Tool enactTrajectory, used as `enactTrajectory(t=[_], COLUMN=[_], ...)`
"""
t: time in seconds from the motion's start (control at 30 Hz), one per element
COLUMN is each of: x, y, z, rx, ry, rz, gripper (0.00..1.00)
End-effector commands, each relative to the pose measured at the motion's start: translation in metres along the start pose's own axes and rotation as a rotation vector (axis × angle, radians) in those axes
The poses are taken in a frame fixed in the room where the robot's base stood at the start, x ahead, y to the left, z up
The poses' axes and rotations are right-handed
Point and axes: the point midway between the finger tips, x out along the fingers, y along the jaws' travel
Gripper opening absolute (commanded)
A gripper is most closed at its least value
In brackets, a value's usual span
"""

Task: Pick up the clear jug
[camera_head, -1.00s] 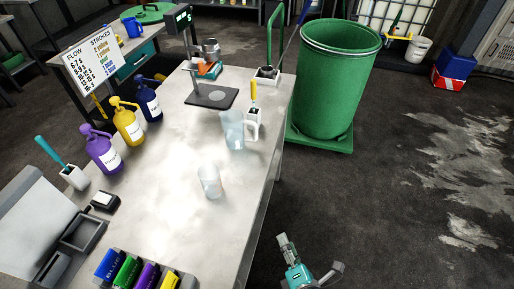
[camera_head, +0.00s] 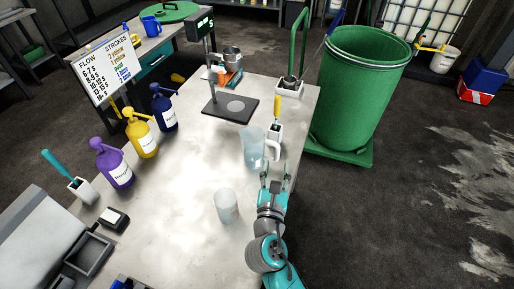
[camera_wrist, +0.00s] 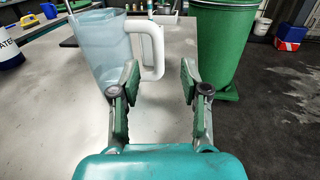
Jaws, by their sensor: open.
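The clear jug (camera_head: 252,147) stands upright on the table, near its right edge, with a white handle on its right side. It also shows at the upper left of the wrist view (camera_wrist: 103,45), with its white handle (camera_wrist: 152,48) just beyond my fingers. My gripper (camera_head: 275,182) is open and empty, on the near side of the jug. In the wrist view my gripper (camera_wrist: 160,82) has its two fingers spread, with the handle beyond and between them, slightly left of centre. The jug's base is partly hidden by the left finger.
A clear cup (camera_head: 227,206) stands left of my arm. A white holder with a yellow-handled tool (camera_head: 276,117) stands close behind the jug. Purple (camera_head: 112,165), yellow (camera_head: 141,134) and blue (camera_head: 164,108) pump bottles line the left side. A green barrel (camera_head: 357,90) stands beyond the right edge.

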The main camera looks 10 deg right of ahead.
Motion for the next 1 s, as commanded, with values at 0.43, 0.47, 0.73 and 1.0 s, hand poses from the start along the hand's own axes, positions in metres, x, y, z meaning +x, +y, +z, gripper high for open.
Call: enactTrajectory(t=[0.43, 0.47, 0.73, 1.0], x=[0.035, 0.039, 0.072, 0.072], y=[0.001, 0.001, 0.002, 0.003], z=[0.001, 0.002, 0.002, 0.002], rx=[0.002, 0.003, 0.003, 0.003], ry=[0.0, 0.0, 0.001, 0.001], rz=[0.0, -0.001, 0.001, 0.002], gripper=[0.46, 0.46, 0.46, 0.33])
